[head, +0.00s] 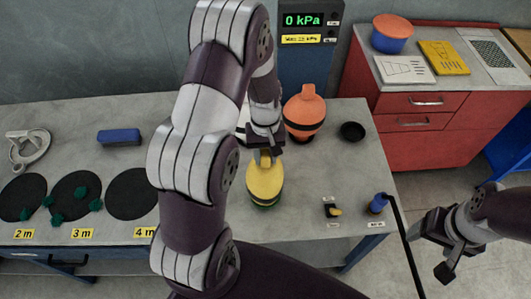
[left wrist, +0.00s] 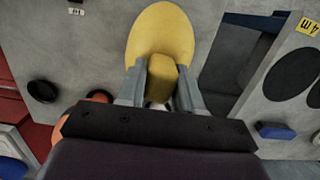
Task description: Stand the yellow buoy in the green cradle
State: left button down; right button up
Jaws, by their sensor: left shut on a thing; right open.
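The yellow buoy (head: 264,178) hangs or stands neck up at the front middle of the grey table. My left gripper (head: 265,155) is shut on its neck from above. In the left wrist view the neck of the buoy (left wrist: 160,32) sits between the two fingers (left wrist: 162,82). My right gripper (head: 447,243) is open and empty, off the table's right side.
An orange buoy (head: 305,112) with a dark band stands behind, near a black dish (head: 352,131). A small blue item (head: 377,204) and a small black-and-yellow item (head: 332,208) lie front right. Black discs (head: 134,194) with green pieces lie left. A red cabinet (head: 425,145) stands right.

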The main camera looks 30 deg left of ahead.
pick_arm(q)
jog(key=c, duration=0.7)
grip_release()
jog(key=shift+o, duration=0.2)
jog(key=shift+f, duration=0.1)
jog(key=r, duration=0.3)
jog(key=r+b, duration=0.1)
jog(key=r, duration=0.2)
jog(key=w+r+b, duration=0.1)
jog(key=r, duration=0.3)
jog(key=shift+a, duration=0.3)
notch_tip(320, 180, up, 3)
jog(key=shift+w+a+f, duration=0.1)
jog(key=shift+w+f, duration=0.05)
